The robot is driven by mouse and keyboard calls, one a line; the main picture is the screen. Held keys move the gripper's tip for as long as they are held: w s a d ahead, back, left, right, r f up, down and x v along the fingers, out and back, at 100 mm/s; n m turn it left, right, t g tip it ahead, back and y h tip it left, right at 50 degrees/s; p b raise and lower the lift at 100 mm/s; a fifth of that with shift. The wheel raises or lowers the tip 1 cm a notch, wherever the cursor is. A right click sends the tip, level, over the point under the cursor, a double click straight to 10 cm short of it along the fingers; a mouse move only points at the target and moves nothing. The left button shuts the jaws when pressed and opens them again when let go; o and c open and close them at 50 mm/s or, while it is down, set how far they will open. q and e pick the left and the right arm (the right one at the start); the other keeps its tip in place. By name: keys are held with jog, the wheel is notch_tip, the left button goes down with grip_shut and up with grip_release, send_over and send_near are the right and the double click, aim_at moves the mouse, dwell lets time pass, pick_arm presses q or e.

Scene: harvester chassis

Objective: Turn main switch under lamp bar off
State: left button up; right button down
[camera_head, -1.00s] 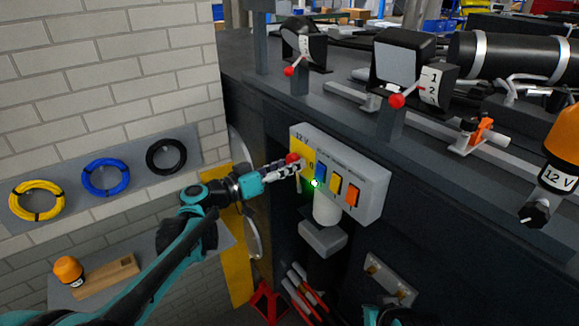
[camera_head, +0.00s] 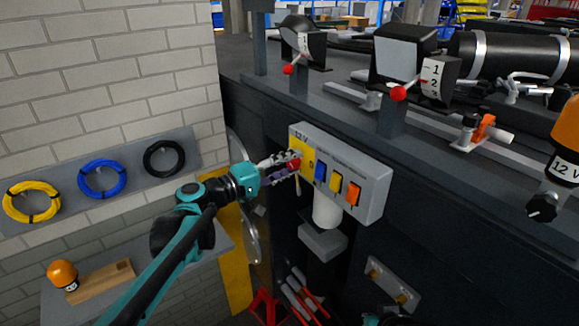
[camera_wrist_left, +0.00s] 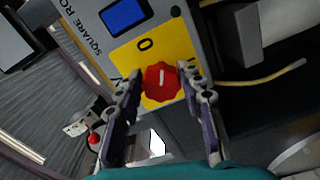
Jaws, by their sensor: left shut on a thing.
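The main switch is a red scalloped knob (camera_wrist_left: 161,84) with a white mark, on a yellow plate (camera_head: 305,147) at the left end of a grey control box (camera_head: 372,181). In the left wrist view the mark points roughly toward the "0" on the plate (camera_wrist_left: 146,57). My left gripper (camera_head: 291,164) is at the plate, shut on the knob, with one finger on each side in the left wrist view (camera_wrist_left: 163,98). The fingers partly hide the knob in the head view.
Blue (camera_head: 320,172), yellow (camera_head: 336,182) and orange (camera_head: 353,194) rockers sit right of the plate. A red-knobbed lever (camera_head: 398,93) stands above the box. Cable coils (camera_head: 102,178) hang on the wall at left. A shelf (camera_head: 205,258) is below them.

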pick_arm(q)
jog(key=n, duration=0.5)
jog(key=shift+r+n+b, duration=0.1)
jog(key=shift+n+b, duration=0.2)
jog(key=shift+b, duration=0.05)
dwell(0.3)
jog(key=o, duration=1.2)
jog(key=shift+c, duration=0.2)
jog(key=shift+a, duration=0.1)
jog(key=v, duration=1.2)
